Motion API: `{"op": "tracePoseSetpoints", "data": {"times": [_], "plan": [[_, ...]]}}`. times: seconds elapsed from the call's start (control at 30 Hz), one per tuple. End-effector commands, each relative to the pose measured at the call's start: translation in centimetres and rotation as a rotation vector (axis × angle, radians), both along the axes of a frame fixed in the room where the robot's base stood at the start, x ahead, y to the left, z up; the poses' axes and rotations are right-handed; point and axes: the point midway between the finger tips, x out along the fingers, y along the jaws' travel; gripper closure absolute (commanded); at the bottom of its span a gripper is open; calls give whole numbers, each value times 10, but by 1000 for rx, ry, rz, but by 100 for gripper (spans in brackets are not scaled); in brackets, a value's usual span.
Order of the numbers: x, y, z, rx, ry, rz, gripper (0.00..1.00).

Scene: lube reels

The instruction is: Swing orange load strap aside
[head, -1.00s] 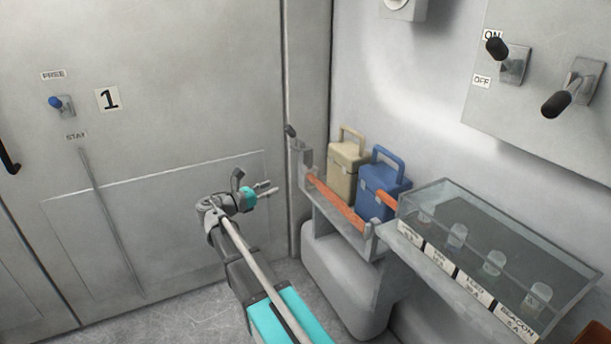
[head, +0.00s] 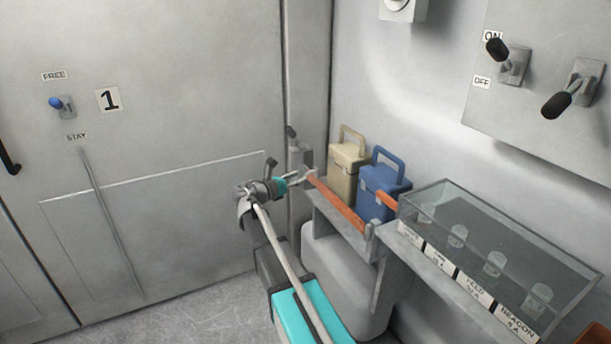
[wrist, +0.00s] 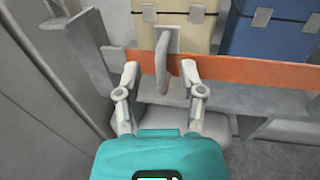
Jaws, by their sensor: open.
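The orange load strap (head: 337,204) runs along the front of a grey shelf, before a cream case (head: 346,169) and a blue case (head: 381,188). In the wrist view the strap (wrist: 255,73) crosses level, with a pale upright tab (wrist: 162,66) at its left part. My gripper (head: 308,177) is at the strap's left end. In the wrist view my gripper (wrist: 160,72) is open, with one finger on each side of the tab. The fingertips overlap the strap in the picture; I cannot tell whether they touch it.
A clear-lidded box (head: 490,255) with labelled fuses stands right of the shelf. Two black-handled levers (head: 508,60) are on the wall panel above. A grey door (head: 170,130) with a blue-tipped lever (head: 60,103) fills the left. Bare floor shows at lower left.

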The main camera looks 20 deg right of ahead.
Motion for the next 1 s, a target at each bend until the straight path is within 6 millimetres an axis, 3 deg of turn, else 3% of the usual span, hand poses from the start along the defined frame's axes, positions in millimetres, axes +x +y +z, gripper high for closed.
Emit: {"op": "tracePoseSetpoints", "data": {"times": [0.3, 0.7, 0.9, 1.0], "plan": [[7, -29, 0, 0, 0, 0, 49], [8, -33, 0, 0, 0, 0, 49], [8, -33, 0, 0, 0, 0, 86], [8, -33, 0, 0, 0, 1, 100]]}}
